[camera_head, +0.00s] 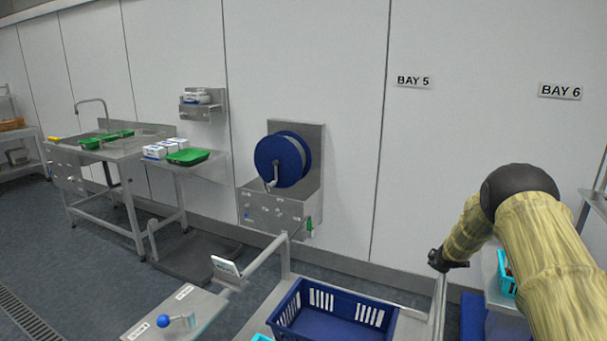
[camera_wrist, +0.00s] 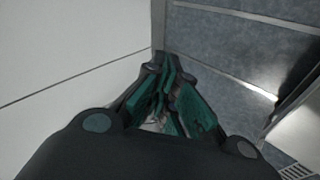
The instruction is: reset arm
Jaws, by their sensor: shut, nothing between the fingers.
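My arm, in a tan sleeve, reaches in from the right in the head view. My gripper (camera_head: 447,262) is at its far end, small and dark, near the wall and above the right side of the cart. In the wrist view my gripper (camera_wrist: 160,100) shows its dark fingers with green pads drawn together, with nothing held. The fingers point toward the foot of the white wall and the grey floor.
An empty-looking blue crate (camera_head: 334,314) stands on the metal cart below. A light-blue bin (camera_head: 507,284) is partly behind my arm at right. A blue reel (camera_head: 283,160) hangs on the wall.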

